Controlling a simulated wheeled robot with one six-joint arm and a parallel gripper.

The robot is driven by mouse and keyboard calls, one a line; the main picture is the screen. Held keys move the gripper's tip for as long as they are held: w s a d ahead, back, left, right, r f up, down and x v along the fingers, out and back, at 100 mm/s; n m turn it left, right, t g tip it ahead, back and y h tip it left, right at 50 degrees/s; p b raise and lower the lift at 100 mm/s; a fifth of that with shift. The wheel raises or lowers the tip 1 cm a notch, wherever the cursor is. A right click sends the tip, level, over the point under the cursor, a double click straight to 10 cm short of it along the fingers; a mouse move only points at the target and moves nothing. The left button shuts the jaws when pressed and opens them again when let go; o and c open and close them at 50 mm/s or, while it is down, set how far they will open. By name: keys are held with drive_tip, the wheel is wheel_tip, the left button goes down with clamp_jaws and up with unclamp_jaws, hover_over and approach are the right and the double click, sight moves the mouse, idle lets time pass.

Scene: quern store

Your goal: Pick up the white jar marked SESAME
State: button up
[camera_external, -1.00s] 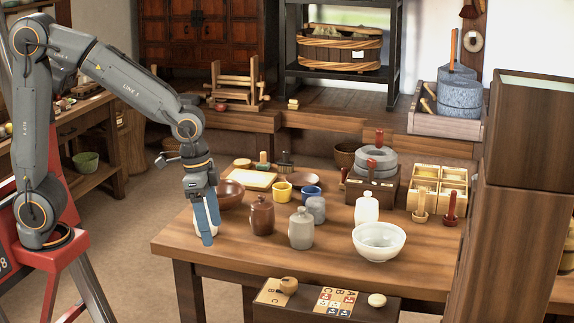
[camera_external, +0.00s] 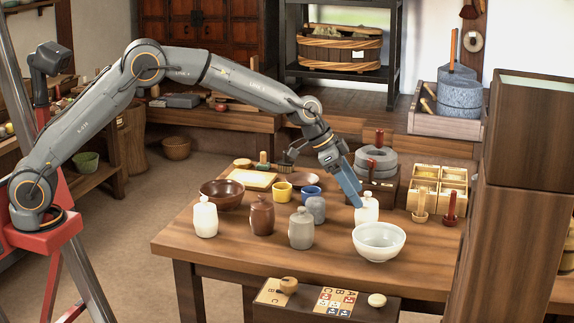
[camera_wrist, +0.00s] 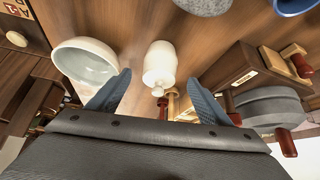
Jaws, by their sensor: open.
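Two white jars stand upright on the table. One white jar (camera_external: 367,209) is at the right, just behind the white bowl. The other white jar (camera_external: 205,218) is at the left front. No SESAME lettering can be read on either. My gripper (camera_external: 356,203) is at the right white jar, tilted, its blue fingers partly covering the jar's left side. In the wrist view my gripper (camera_wrist: 158,80) is open and empty, and a white jar (camera_wrist: 159,62) shows between and beyond the two fingertips. Whether a finger touches it, I cannot tell.
A white bowl (camera_external: 379,243) stands close in front of the right jar. A stone quern (camera_external: 375,162) on a wooden box is close behind. A grey jar (camera_external: 301,229), a brown jar (camera_external: 262,216) and cups stand to the left. The front left tabletop is clear.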

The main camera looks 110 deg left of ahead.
sight(367, 209)
drive_tip(key=x, duration=0.7)
drive_tip(key=shift+f, duration=0.1)
drive_tip(key=shift+c, duration=0.4)
drive_tip(key=c, duration=1.4)
